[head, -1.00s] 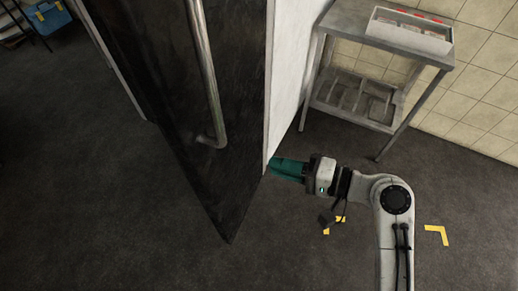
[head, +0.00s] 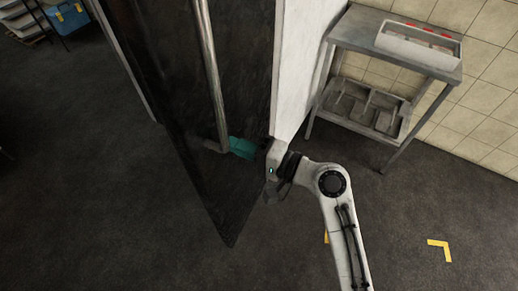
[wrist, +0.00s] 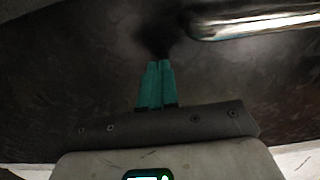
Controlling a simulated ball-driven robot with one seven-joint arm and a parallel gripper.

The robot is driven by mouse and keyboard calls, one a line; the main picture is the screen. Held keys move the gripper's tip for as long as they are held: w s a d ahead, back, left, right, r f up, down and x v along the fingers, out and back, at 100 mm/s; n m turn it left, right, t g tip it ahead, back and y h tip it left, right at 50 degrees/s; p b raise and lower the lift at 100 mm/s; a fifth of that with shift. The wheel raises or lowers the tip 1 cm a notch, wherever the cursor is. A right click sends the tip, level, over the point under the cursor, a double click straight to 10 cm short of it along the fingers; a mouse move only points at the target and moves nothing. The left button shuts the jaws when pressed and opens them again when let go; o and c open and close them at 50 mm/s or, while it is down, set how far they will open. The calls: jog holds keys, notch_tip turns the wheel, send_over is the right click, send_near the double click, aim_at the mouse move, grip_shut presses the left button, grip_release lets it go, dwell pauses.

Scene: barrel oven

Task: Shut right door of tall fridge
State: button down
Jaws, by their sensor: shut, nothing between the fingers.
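The tall fridge shows as a dark, scuffed door panel (head: 170,95) in the left-middle of the head view. A long metal handle (head: 208,70) runs down it, and a pale side (head: 298,75) lies to its right. I cannot tell how far the door stands open. My gripper (head: 232,147) has teal fingers, shut and empty, pointing left across the dark panel beside the lower end of the handle. In the wrist view the fingertips (wrist: 160,64) point at the dark surface, with a dark shadow just ahead. The handle (wrist: 260,25) is at upper right. Contact is unclear.
A metal shelf table (head: 400,50) with a white bin (head: 418,44) stands at the right against the tiled wall. A blue box (head: 68,18) is at far upper left. The dark floor (head: 90,210) is clear at left and in front.

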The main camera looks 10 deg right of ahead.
jog(key=shift+x, duration=0.9)
